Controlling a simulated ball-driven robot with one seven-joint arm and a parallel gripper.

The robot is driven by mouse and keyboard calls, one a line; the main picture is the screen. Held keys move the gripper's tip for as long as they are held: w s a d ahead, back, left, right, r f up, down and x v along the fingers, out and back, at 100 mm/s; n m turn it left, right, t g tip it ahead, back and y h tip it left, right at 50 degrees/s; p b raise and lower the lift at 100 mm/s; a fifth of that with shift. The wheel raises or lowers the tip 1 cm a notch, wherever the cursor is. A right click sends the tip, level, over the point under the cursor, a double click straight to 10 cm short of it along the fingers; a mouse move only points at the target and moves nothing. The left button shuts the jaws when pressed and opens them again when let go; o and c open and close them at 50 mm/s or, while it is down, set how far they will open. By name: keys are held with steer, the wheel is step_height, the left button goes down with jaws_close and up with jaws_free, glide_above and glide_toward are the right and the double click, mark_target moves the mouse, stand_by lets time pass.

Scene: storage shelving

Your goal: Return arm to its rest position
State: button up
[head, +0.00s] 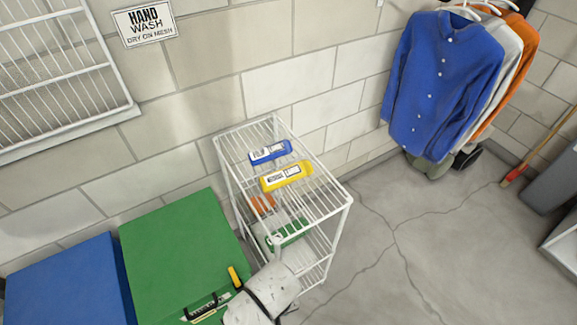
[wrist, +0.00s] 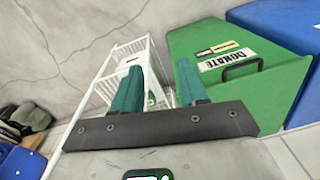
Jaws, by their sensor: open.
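My gripper (wrist: 160,80) shows in the wrist view with its two teal fingers apart and nothing held between them. Beyond the fingers are the white wire rack (wrist: 97,87) and the green donate bin (wrist: 285,82). In the head view, a pale part of my arm (head: 262,295) is at the bottom, in front of the rack and beside the green bin. My fingers cannot be made out there.
The white wire rack (head: 341,206) holds a blue bottle (head: 270,151) and a yellow bottle (head: 287,176) on top, with green and orange items lower. A blue bin (head: 65,285) is at left. Shirts (head: 437,80) hang at the back right. Floor (head: 400,260) right of the rack is clear.

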steer(key=s+d+r+m, duration=0.1)
steer(key=s+d+m, duration=0.1)
steer(key=d, duration=0.8)
steer(key=s+d+r+m, duration=0.1)
steer(key=s+d, duration=0.1)
steer(key=d, duration=0.8)
steer(key=s+d+r+m, duration=0.1)
steer(key=s+d+r, duration=0.1)
steer(key=s+d, duration=0.2)
steer(key=s+d+r+m+t, duration=0.1)
steer(key=s+d+r, duration=0.2)
steer(key=d, duration=0.3)
steer(key=shift+s+d+h, duration=0.4)
steer(key=shift+s, duration=0.2)
